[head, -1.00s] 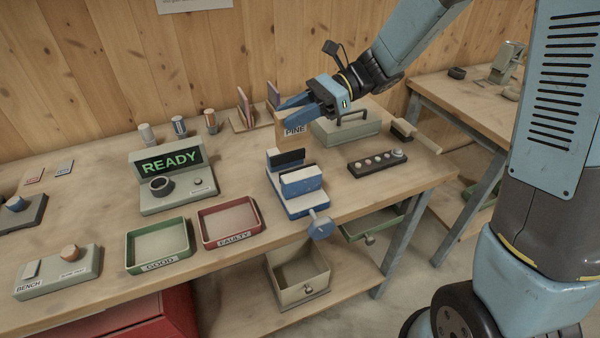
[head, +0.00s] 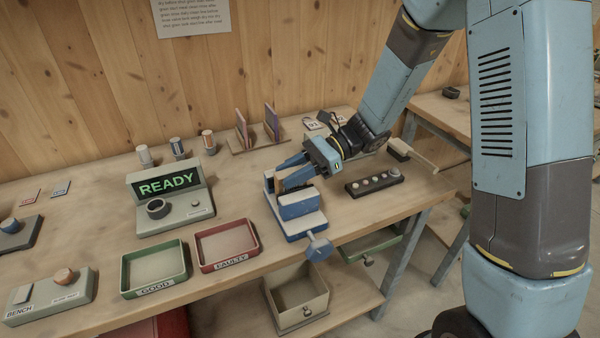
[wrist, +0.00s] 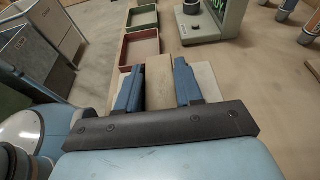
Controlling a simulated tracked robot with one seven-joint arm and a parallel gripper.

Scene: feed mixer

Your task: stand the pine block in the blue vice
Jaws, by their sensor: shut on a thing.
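The blue vice (head: 294,209) stands near the front edge of the bench, with pale pads on its jaws and its screw handle towards me. My gripper (head: 286,174) is low over the vice and shut on the pine block (head: 298,180). In the head view the block is mostly hidden by the fingers and the front jaw; its lower end appears to be between the jaws. In the wrist view the block (wrist: 159,82) is a plain wooden strip between my two blue fingers. I cannot tell whether it touches the vice floor.
A button strip (head: 374,184) lies right of the vice. The red FAULTY tray (head: 256,241) and green GOOD tray (head: 186,262) are to its left, below the READY display unit (head: 168,196). A rack with upright plates (head: 257,140) stands behind. An open drawer (head: 325,292) is below the bench edge.

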